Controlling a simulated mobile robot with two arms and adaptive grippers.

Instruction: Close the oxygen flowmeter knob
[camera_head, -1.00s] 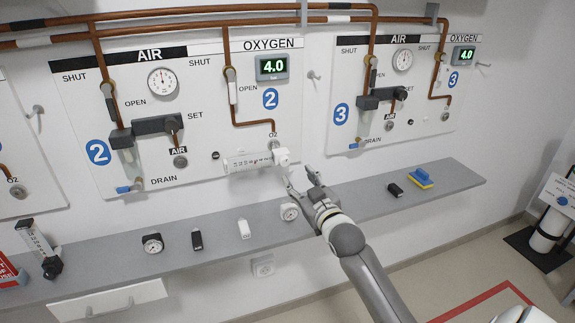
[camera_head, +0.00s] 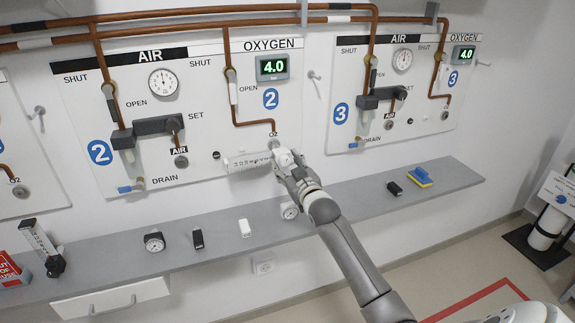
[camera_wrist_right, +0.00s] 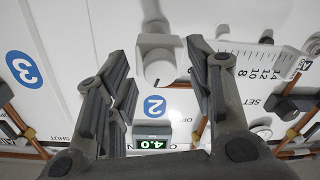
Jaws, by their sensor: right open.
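The white oxygen flowmeter (camera_head: 245,162) with a printed scale lies sideways below the O2 outlet of panel 2. Its scale tube also shows in the right wrist view (camera_wrist_right: 262,60). Its white round knob (camera_wrist_right: 158,66) sits between the fingertips of my right gripper (camera_wrist_right: 160,58) in that view, with visible space on both sides. In the head view my right gripper (camera_head: 288,166) is at the flowmeter's right end and partly hides it. The gripper is open. Contact with the knob cannot be told from the head view. My left gripper is not in view.
A grey shelf (camera_head: 330,195) runs below the panels. Copper pipes (camera_head: 232,115) run on the panels. The oxygen display (camera_head: 272,67) reads 4.0.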

